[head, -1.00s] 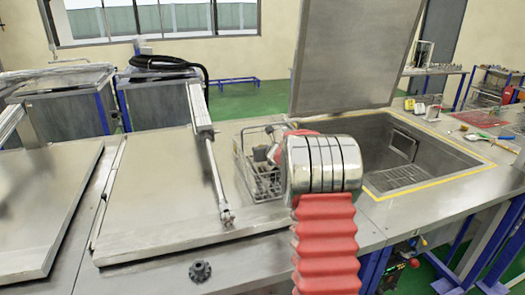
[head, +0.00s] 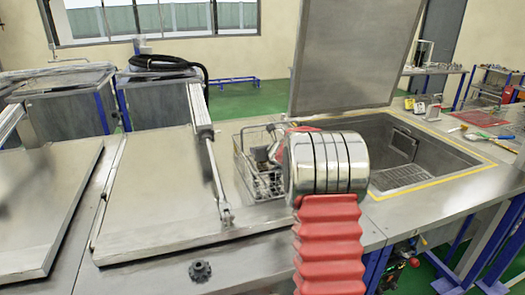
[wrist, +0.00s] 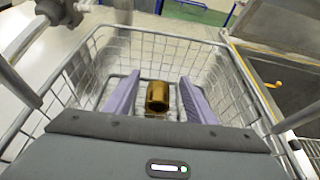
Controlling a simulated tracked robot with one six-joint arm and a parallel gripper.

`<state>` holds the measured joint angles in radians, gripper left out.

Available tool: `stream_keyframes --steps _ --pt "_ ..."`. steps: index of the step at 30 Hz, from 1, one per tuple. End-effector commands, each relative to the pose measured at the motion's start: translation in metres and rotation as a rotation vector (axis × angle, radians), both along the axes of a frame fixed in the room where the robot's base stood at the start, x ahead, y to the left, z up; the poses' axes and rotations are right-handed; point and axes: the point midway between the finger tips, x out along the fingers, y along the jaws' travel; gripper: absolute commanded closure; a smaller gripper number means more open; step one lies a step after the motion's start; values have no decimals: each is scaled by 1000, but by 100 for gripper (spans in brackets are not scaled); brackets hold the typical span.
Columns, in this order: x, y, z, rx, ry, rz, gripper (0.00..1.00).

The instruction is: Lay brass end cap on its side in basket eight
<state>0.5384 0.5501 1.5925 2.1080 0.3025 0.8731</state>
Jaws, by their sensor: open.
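The brass end cap (wrist: 157,97) lies in the bottom of the wire basket (wrist: 222,75), its round open end facing the wrist camera. My gripper (wrist: 158,88) is open over the basket, with one lilac finger on each side of the cap and a gap at both sides. I cannot tell whether the cap rests fully on the basket floor. In the head view the basket (head: 240,160) stands on the steel bench, and my arm hides its right part, the fingers and the cap. No basket number is legible.
An open sink-like tank (head: 440,158) with a raised lid (head: 345,55) is right of the basket. A closed lid (head: 155,190) with a pneumatic cylinder (head: 200,115) is to the left. Loose tools (head: 480,136) lie at the far right.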

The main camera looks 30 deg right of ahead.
Motion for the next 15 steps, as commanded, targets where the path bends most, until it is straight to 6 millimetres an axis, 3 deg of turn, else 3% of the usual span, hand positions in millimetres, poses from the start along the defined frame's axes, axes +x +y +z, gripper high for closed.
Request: stream_keyframes --steps 15 --pt "-57 14 29 -3 -5 -1 49"
